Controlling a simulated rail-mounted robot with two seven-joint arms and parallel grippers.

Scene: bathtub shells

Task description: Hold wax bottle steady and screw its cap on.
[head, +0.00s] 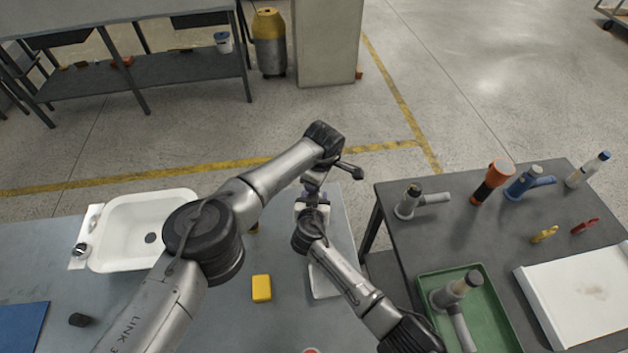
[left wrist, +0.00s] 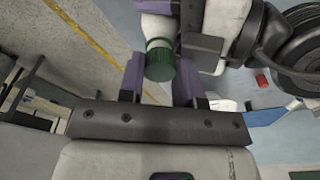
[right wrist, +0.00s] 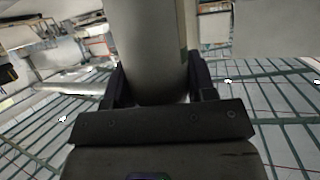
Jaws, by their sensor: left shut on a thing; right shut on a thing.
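In the left wrist view a dark green ribbed cap (left wrist: 160,64) sits between the purple fingers of my left gripper (left wrist: 160,80), which is shut on it. The pale wax bottle (left wrist: 157,28) lines up directly beyond the cap; I cannot tell whether the threads are engaged. In the right wrist view my right gripper (right wrist: 157,85) is shut on the bottle's wide pale grey body (right wrist: 150,45). In the head view my left gripper (head: 312,185) is just above my right gripper (head: 312,207), over the table's far edge. The grippers mostly hide the bottle and cap there.
A white basin (head: 125,220) and a yellow block (head: 262,288) are on the left table (head: 235,325). The right table (head: 460,250) holds a green tray (head: 430,280), an orange torch (head: 491,182), several tools and a white panel (head: 580,300). A gap separates the tables.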

